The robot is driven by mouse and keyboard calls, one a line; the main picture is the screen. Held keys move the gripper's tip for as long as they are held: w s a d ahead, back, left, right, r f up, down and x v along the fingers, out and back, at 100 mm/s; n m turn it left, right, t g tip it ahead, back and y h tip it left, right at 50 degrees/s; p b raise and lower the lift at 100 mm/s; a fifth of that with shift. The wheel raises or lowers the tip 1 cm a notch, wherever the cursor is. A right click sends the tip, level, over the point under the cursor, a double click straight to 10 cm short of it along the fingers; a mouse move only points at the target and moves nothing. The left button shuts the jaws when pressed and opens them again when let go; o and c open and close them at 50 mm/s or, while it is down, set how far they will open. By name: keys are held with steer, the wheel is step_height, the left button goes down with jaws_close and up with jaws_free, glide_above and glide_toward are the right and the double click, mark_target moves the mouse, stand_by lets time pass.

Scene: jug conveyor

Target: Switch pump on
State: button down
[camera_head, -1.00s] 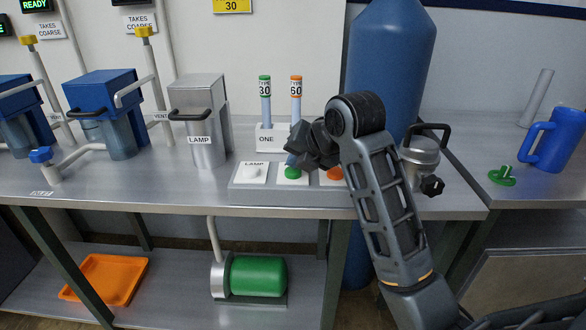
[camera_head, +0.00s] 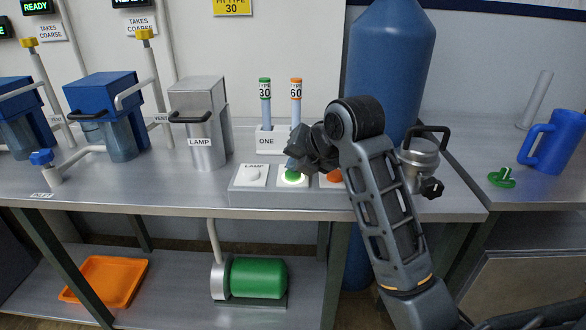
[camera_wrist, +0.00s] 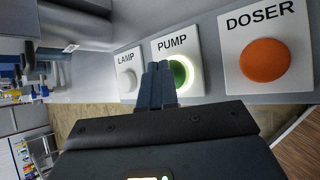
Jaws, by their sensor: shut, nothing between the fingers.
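The pump button is a green button (camera_wrist: 181,74) on a white plate marked PUMP, between the LAMP and DOSER buttons, and it shows a bright glow around it in the wrist view. It also shows in the head view (camera_head: 292,176), glowing. My gripper (camera_wrist: 158,68) is shut, with its fingertips at the left part of the green button, partly hiding it. Whether the tips touch the button I cannot tell. In the head view my gripper (camera_head: 296,165) is just above and behind the green button.
The white LAMP button (camera_wrist: 127,82) and orange DOSER button (camera_wrist: 264,60) flank the pump button. A rack (camera_head: 271,141) with two tubes stands behind the panel. A blue tank (camera_head: 390,60) and a metal pot (camera_head: 419,165) are close to my arm on the right.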

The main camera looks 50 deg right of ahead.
mark_target(296, 174)
steer(key=shift+r, duration=0.1)
step_height(296, 174, up, 6)
steer(key=p, duration=0.5)
stand_by(0.7)
